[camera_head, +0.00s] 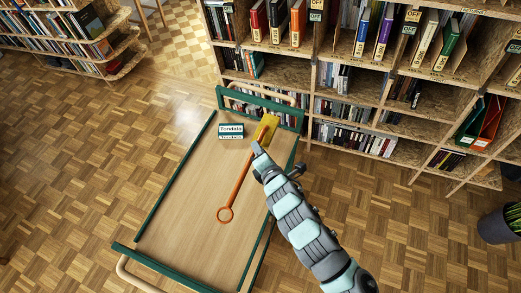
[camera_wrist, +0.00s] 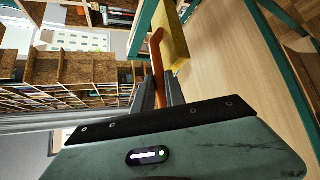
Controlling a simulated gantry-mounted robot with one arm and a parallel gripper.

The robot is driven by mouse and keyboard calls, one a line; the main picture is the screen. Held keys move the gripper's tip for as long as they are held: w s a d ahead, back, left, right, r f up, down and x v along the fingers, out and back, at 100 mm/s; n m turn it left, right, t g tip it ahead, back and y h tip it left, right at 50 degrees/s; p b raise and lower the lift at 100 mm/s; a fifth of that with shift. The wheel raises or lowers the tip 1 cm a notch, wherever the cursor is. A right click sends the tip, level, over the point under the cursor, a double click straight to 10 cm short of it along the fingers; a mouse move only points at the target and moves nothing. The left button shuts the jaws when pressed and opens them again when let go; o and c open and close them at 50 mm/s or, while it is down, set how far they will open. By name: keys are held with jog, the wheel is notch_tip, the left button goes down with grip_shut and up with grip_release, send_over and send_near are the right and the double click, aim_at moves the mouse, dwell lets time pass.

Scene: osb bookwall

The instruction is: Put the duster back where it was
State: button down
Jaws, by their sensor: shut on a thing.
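The duster has a yellow head (camera_head: 267,128) and an orange handle (camera_head: 238,188) that ends in a ring. It is over the far right part of a wooden cart top (camera_head: 180,205) with green rails. My gripper (camera_head: 257,150) is shut on the handle just below the head. In the wrist view the handle (camera_wrist: 156,65) passes between the fingers of my gripper (camera_wrist: 159,92), and the yellow head (camera_wrist: 174,35) is just beyond. I cannot tell whether the duster touches the cart top.
A small white and green box labelled "Tondelo" (camera_head: 231,131) stands on the cart left of the duster head. Bookshelves (camera_head: 345,90) rise behind the cart, and a curved shelf (camera_head: 75,40) is at the upper left. A dark plant pot (camera_head: 500,226) stands at the right. The cart's near part is clear.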

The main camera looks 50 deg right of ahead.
jog(key=f+b, duration=0.6)
jog(key=f, duration=0.1)
jog(key=shift+s+d+b, duration=0.15)
jog(key=shift+d+b, duration=0.1)
jog(key=shift+b, duration=0.1)
jog(key=shift+f, duration=0.55)
dwell(0.3)
jog(key=c, duration=1.3)
grip_release()
